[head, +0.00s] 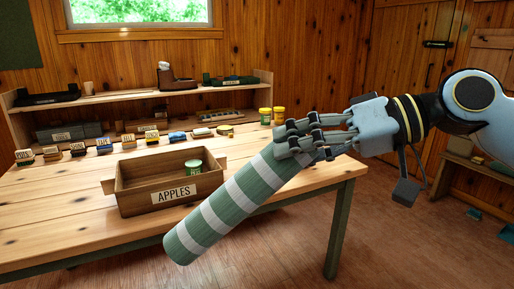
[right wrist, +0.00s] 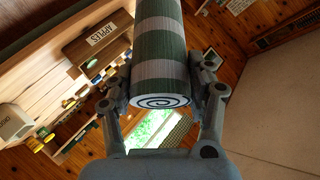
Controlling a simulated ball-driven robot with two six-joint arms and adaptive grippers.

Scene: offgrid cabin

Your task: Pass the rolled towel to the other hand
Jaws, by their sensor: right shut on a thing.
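The rolled towel (head: 226,210) is green with pale grey stripes. My right gripper (head: 305,135) is shut on its upper right end and holds it in the air, tilted, with its free end down to the left, in front of the table's front edge. In the right wrist view the towel (right wrist: 161,50) sits between the two fingers of the right gripper (right wrist: 165,90), and its spiral rolled end faces the camera. My left gripper is not in view.
A wooden crate labelled APPLES (head: 140,192) stands on the table (head: 60,225) behind the towel, with a green can (head: 193,168) in it. Several small labelled boxes line the back, beside two yellow jars (head: 272,116). A shelf (head: 130,97) stands behind.

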